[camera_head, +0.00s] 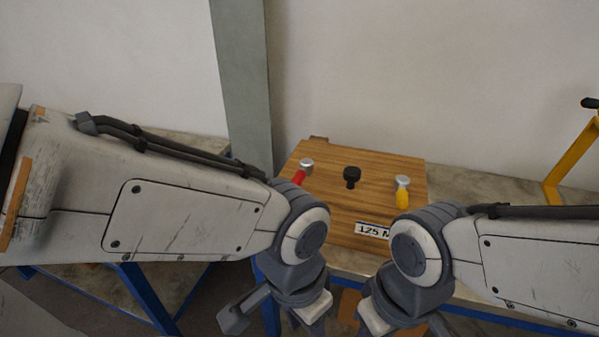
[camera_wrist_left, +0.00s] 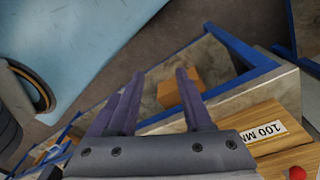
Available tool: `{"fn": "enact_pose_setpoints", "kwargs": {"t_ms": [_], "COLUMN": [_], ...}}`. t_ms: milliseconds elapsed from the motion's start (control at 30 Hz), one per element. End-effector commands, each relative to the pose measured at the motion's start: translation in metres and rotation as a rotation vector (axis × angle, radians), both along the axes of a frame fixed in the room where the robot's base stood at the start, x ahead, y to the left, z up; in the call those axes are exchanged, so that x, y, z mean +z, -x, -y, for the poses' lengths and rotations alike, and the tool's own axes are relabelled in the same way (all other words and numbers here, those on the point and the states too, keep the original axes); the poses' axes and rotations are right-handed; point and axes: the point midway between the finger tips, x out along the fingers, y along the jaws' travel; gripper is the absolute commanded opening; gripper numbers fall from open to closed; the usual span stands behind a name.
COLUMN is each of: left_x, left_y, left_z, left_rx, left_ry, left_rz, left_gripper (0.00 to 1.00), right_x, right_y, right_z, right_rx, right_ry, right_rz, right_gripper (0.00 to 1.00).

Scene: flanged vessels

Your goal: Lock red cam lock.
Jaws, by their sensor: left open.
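The red cam lock (camera_head: 299,177) has a red handle and a silver round head. It stands at the left of a wooden board (camera_head: 330,205) in the head view, partly hidden behind my left arm. In the left wrist view a red rounded tip (camera_wrist_left: 297,173) shows at the lower right corner, probably its handle. My left gripper (camera_wrist_left: 160,76) is open with nothing between its fingers. It points away from the cam lock, over the bench edge and floor. In the head view both arms reach down past the bottom edge, and my right gripper's fingers are out of sight.
A black knob (camera_head: 351,177) and a yellow-handled lock (camera_head: 402,195) stand on the same board. A label reading 100 MM (camera_wrist_left: 264,131) shows in the wrist view. An orange-brown box (camera_wrist_left: 180,93) lies beyond the fingers. A yellow frame (camera_head: 572,165) stands at the right; a wall is behind.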

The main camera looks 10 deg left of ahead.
Motion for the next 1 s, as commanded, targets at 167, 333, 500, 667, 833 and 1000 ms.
{"fn": "enact_pose_setpoints", "kwargs": {"t_ms": [167,333,500,667,833,1000], "left_x": [0.012,0.055,0.100,0.127,0.135,0.120], "left_y": [-0.016,-0.090,-0.188,-0.250,-0.274,-0.281], "left_z": [0.003,0.004,-0.034,-0.086,-0.114,-0.111], "left_rx": [0.041,0.201,0.385,0.504,0.553,0.553], "left_ry": [0.022,0.118,0.226,0.282,0.304,0.304], "left_rz": [0.001,0.029,0.111,0.196,0.239,0.239], "left_gripper": [0.61,0.61,0.61,0.61,0.61,0.61], "right_x": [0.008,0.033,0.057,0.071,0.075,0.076], "right_y": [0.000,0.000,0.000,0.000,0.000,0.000], "right_z": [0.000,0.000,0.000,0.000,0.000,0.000], "right_rx": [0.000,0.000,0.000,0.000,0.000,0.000], "right_ry": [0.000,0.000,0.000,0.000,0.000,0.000], "right_rz": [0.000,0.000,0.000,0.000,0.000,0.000], "right_gripper": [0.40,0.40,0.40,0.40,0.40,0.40]}}
